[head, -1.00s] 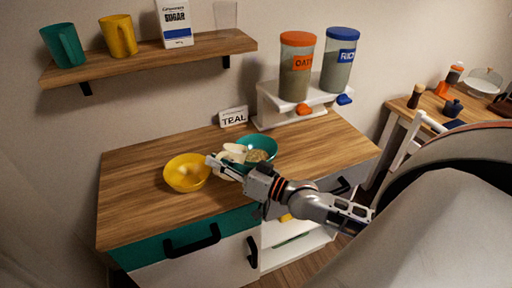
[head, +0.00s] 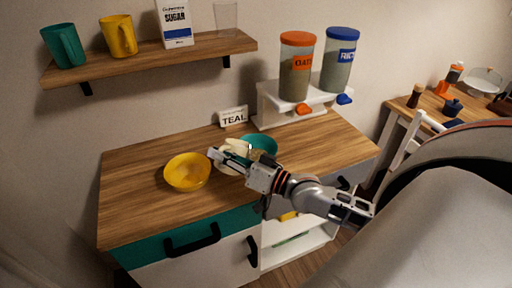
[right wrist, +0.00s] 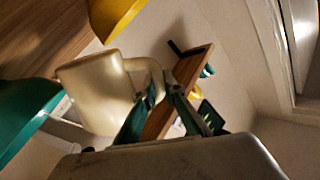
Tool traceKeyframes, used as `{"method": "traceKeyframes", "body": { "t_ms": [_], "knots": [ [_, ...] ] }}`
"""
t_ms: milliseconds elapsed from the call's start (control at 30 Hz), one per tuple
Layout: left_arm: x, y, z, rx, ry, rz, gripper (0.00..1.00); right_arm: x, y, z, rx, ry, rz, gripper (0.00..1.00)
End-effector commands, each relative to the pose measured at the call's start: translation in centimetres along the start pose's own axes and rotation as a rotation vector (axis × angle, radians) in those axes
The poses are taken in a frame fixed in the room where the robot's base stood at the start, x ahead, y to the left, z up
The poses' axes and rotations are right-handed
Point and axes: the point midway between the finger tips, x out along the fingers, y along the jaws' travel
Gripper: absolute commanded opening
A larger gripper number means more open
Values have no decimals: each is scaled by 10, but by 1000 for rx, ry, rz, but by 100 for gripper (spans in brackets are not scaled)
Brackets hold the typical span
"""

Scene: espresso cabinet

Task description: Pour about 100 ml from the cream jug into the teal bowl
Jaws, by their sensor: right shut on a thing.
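The cream jug (head: 238,146) is in my right gripper (head: 228,157), in front of and beside the teal bowl (head: 264,142) on the cabinet top. In the right wrist view the jug (right wrist: 95,92) is pale cream and looks tilted. The fingers of the right gripper (right wrist: 160,105) are shut on its handle. The teal bowl (right wrist: 18,115) shows at the left edge there, close to the jug. The gripper and jug hide part of the bowl; its inside and the jug's contents cannot be made out. My left gripper is not in view.
A yellow bowl (head: 187,173) stands just left of the gripper. A TEAL sign (head: 233,116) stands behind. A white stand (head: 270,108) holds an oats dispenser (head: 296,72) and a rice dispenser (head: 339,62). A shelf (head: 150,62) hangs above.

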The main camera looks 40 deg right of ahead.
Motion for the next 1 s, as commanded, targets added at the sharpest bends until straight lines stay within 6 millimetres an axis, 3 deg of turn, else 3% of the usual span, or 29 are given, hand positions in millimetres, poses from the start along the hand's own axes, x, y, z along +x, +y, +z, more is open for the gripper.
{"method": "traceKeyframes", "body": {
  "t_ms": [500, 1000],
  "knots": [
    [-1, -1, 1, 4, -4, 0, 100, 0, 2, -27, 104, 22, -2, 0],
    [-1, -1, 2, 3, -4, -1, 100, -1, 6, -30, 160, 33, -2, 0]
  ]
}}
